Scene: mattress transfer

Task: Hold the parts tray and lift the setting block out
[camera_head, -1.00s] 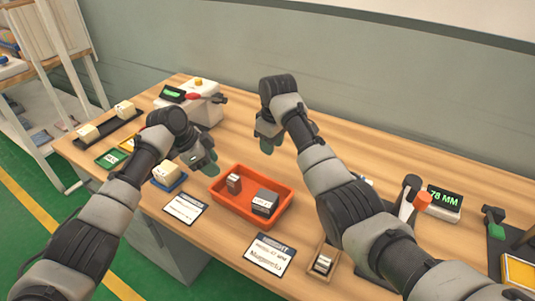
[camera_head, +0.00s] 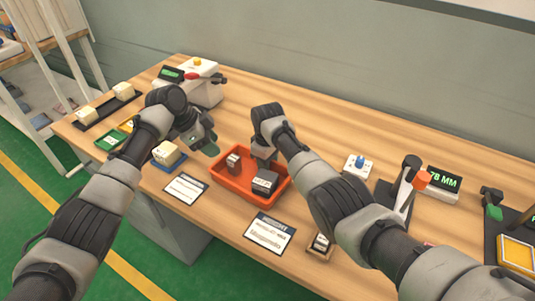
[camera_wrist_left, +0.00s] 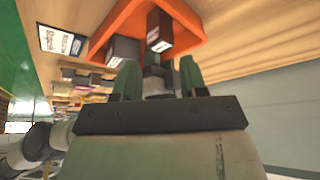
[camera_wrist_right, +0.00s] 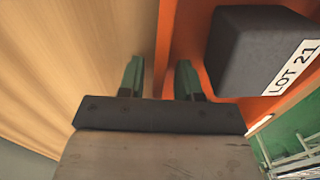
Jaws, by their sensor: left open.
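The orange parts tray (camera_head: 228,184) sits on the wooden bench. It holds a small brown block (camera_head: 233,161) at its left and a larger dark grey block (camera_head: 265,181) at its right. The grey block (camera_wrist_right: 255,50) bears a white "LOT 21" label in the right wrist view. My right gripper (camera_head: 263,165) is at the tray's far rim. Its open fingers (camera_wrist_right: 160,80) stand either side of the orange wall in the right wrist view; contact is unclear. My left gripper (camera_head: 210,148) is open and empty, above the bench left of the tray. Both blocks also show beyond its fingers (camera_wrist_left: 160,80).
White cards (camera_head: 186,188) lie in front of the tray. A cream block on a blue tray (camera_head: 168,154) stands left of it. A small wooden box (camera_head: 320,245), a clamp (camera_head: 405,185) and a "78 MM" display (camera_head: 443,182) are to the right. Bench behind the tray is clear.

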